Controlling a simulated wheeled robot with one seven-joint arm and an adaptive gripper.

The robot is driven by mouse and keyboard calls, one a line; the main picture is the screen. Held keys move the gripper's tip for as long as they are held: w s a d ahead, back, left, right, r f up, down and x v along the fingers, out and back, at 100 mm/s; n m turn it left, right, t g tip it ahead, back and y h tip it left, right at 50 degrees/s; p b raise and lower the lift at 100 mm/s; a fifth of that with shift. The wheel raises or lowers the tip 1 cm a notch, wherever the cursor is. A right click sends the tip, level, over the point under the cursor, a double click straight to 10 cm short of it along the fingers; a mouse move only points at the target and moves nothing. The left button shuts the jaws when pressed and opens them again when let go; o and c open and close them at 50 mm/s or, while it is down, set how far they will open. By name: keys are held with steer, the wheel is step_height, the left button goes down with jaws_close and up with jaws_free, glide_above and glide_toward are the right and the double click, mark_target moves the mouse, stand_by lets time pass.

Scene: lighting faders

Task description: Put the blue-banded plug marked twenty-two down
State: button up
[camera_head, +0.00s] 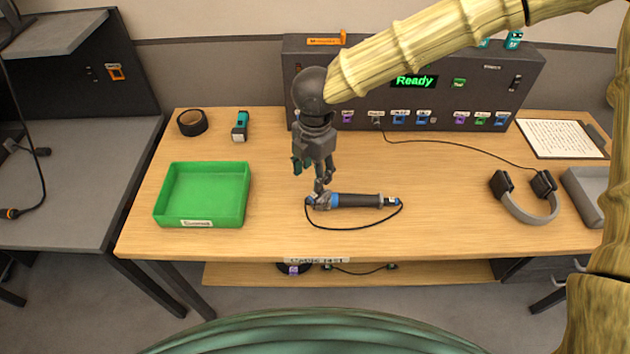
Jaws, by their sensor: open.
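A dark cylindrical item with a blue band (334,199) lies on the wooden table in front of the panel. A small blue and white labelled end (392,201) shows at its right. A thin black cable (352,228) loops in front of it, from its left end to its right end. I cannot read a number on it, nor tell which part is the plug. My gripper (320,188) points down, open, at the left end of this item. Its fingers partly cover that end, and I cannot tell whether they touch it.
A green tray (200,222) stands at the left, with black tape (193,122) and a teal-topped item (240,126) behind. A panel (497,75) reading "Ready" stands at the back, a cable running from it. Headphones (528,214) and a clipboard (548,139) lie right.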

steer(key=shift+w+a+f, duration=0.15)
steer(key=shift+w+f, duration=0.35)
steer(key=shift+f, duration=0.1)
steer(key=p, duration=0.1)
glide_above(313, 195)
step_height(313, 195, down, 4)
steer(key=shift+s+f, duration=0.1)
steer(key=shift+s+f+p, duration=0.1)
steer(key=shift+f+p, duration=0.5)
steer(key=shift+f, duration=0.05)
steer(key=shift+w+f+p, duration=0.2)
steer(key=shift+f+p, duration=0.45)
steer(key=shift+f, duration=1.35)
jaws_close()
